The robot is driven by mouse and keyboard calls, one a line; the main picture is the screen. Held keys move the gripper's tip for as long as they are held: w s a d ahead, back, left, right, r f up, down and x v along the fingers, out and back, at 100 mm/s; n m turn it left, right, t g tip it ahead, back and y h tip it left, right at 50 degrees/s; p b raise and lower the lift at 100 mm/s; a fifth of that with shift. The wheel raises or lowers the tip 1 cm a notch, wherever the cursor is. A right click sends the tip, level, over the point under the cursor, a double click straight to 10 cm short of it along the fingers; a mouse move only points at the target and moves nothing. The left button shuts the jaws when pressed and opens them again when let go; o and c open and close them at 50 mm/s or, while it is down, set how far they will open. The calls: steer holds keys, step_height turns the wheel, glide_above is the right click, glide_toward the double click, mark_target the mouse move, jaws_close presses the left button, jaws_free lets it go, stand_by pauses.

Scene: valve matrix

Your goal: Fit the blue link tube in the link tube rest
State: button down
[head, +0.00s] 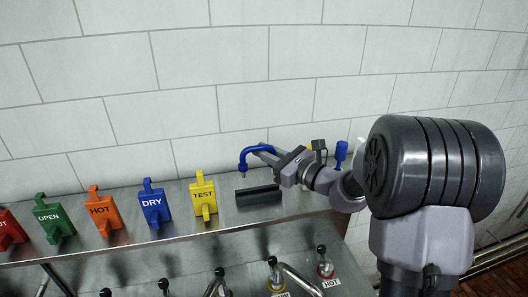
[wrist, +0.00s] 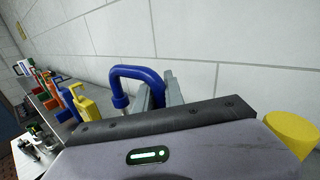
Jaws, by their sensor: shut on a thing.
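The blue link tube (head: 246,154) is a bent U-shaped tube, held above the shelf with one end hanging down at the left. In the wrist view the blue link tube (wrist: 139,71) arches from between the grey fingers, its collared free end to the left. My gripper (head: 266,151) is shut on it; the gripper fingers (wrist: 160,95) also show in the wrist view. The dark block on the shelf, apparently the link tube rest (head: 258,197), lies just below the tube. A gap shows between them. The tube's other end is hidden by my gripper.
Tags stand along the metal shelf (head: 180,190) to the left: green OPEN (head: 53,218), orange HOT (head: 102,210), blue DRY (head: 154,205), yellow TEST (head: 203,198). A blue knob-like thing (head: 341,151) stands behind my arm. Several valve levers are below the shelf front. A tiled wall closes the back.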

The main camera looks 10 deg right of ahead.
steer(key=shift+f+b, duration=1.8)
steer(key=shift+f, duration=0.55)
steer(key=shift+f+b, duration=1.8)
steer(key=shift+b, duration=0.35)
steer(key=c, duration=1.3)
jaws_free()
steer(key=shift+r, duration=0.1)
steer(key=shift+c, duration=0.2)
steer(key=b+v, duration=0.2)
steer(key=v, duration=1.5)
steer(key=shift+s, duration=0.2)
steer(key=shift+d, duration=0.15)
